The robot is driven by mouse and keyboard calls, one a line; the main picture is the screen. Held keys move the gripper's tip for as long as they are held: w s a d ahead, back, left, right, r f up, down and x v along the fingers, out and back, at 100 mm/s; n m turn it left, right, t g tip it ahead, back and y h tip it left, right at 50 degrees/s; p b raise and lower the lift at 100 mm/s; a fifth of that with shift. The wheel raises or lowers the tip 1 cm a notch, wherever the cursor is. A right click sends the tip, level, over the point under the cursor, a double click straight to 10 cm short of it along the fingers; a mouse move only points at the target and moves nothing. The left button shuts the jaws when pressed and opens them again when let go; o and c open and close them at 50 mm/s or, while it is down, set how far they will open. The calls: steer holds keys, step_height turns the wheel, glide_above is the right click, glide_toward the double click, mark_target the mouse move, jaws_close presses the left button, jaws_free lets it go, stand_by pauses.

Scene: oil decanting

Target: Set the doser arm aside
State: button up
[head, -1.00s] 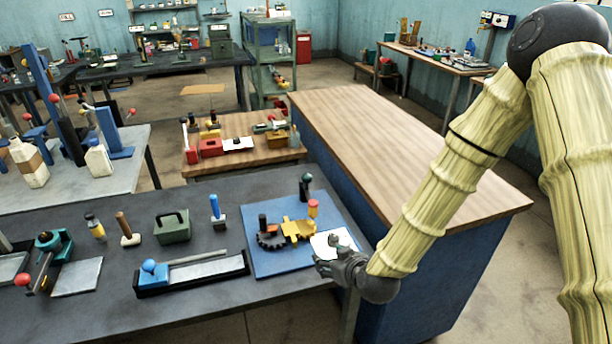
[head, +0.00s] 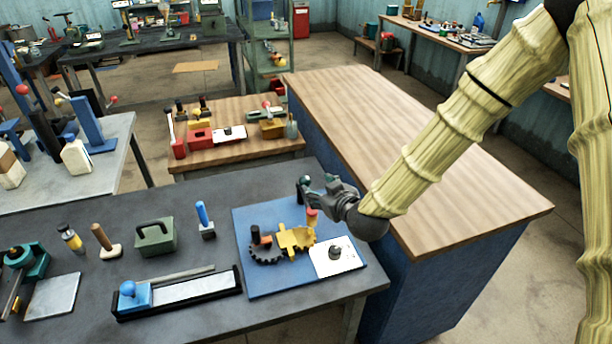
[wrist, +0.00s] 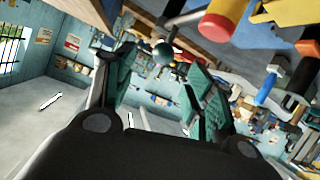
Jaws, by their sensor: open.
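A blue board (head: 262,283) lies on the dark bench. A dark ball-topped lever (head: 303,183) stands at its far edge, partly behind my gripper; I take it as the doser arm, though I cannot be sure. In the wrist view its dark green ball (wrist: 163,53) appears between and beyond my fingers. My gripper (head: 311,187) is open and close to the lever; I cannot tell whether it touches. In the wrist view, the green-grey fingers (wrist: 158,95) are spread apart with nothing visibly clamped.
A yellow piece (head: 292,241), dark gear (head: 263,253), orange-red cylinder (head: 312,218) and white plate (head: 347,259) with a grey knob sit on the board, the cylinder just below my gripper. A wooden-topped counter (head: 430,205) stands right, its top largely clear.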

mark_target(307, 182)
steer(key=shift+a+p+x, duration=0.15)
steer(key=shift+p+x, duration=0.75)
steer(key=shift+x, duration=1.55)
steer(key=shift+a+p+x, duration=0.1)
steer(key=shift+p+x, duration=0.8)
steer(key=shift+x, duration=1.55)
jaws_close()
